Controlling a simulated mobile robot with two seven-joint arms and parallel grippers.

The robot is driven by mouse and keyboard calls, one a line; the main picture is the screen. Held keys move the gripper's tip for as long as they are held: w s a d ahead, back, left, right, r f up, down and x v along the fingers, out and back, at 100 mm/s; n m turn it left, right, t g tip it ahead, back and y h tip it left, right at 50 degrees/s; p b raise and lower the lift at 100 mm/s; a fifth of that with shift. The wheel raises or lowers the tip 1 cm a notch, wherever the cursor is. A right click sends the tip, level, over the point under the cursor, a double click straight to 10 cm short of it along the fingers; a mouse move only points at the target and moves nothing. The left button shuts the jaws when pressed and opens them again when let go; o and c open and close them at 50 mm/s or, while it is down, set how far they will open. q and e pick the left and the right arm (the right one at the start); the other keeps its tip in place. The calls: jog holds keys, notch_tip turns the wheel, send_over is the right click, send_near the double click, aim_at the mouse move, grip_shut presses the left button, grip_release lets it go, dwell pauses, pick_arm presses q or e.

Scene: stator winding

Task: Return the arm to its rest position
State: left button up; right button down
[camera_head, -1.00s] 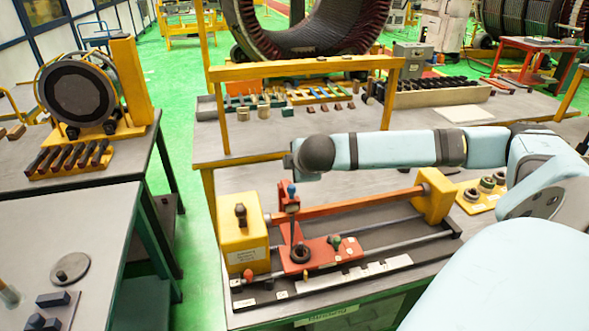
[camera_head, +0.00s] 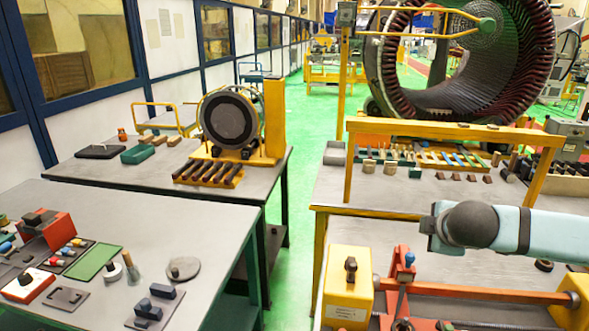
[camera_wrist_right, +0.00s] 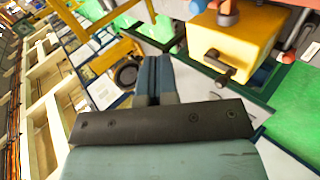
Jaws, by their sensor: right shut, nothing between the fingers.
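My right arm (camera_head: 510,230) comes in from the right in the head view, pale blue with a dark round joint at its end. It passes above the workbench with the yellow block (camera_head: 348,290) and the red-orange bar fixture (camera_head: 480,291). My right gripper (camera_wrist_right: 153,62) shows in the wrist view with its two blue-grey fingers together and nothing between them. The yellow block also shows there (camera_wrist_right: 235,45), to the right of the fingers. The right gripper is hidden in the head view. My left arm and gripper are not seen.
A grey table (camera_head: 80,205) at front left holds small parts and a round plate (camera_head: 183,268). Behind it, another table (camera_head: 110,172) bears a round stator on a yellow stand. A yellow frame (camera_head: 440,127) and a large stator ring (camera_head: 385,60) stand behind the arm. Green floor lies between tables.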

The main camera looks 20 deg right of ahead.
jog(key=s+a+f+m+y, duration=0.15)
jog(key=a+f+y, duration=0.55)
jog(key=a+f, duration=1.25)
jog(key=s+a+f+m+t, duration=0.1)
jog(key=s+a+f+m, duration=0.2)
jog(key=s+f, duration=0.4)
jog(key=s+a+f+m+t, duration=0.1)
jog(key=s+a+f+m, duration=0.2)
jog(key=s+f, duration=0.4)
notch_tip(320, 180, down, 2)
jog(key=shift+s+a+f+y, duration=0.2)
jog(key=shift+a+y, duration=0.2)
jog(key=shift+a, duration=0.45)
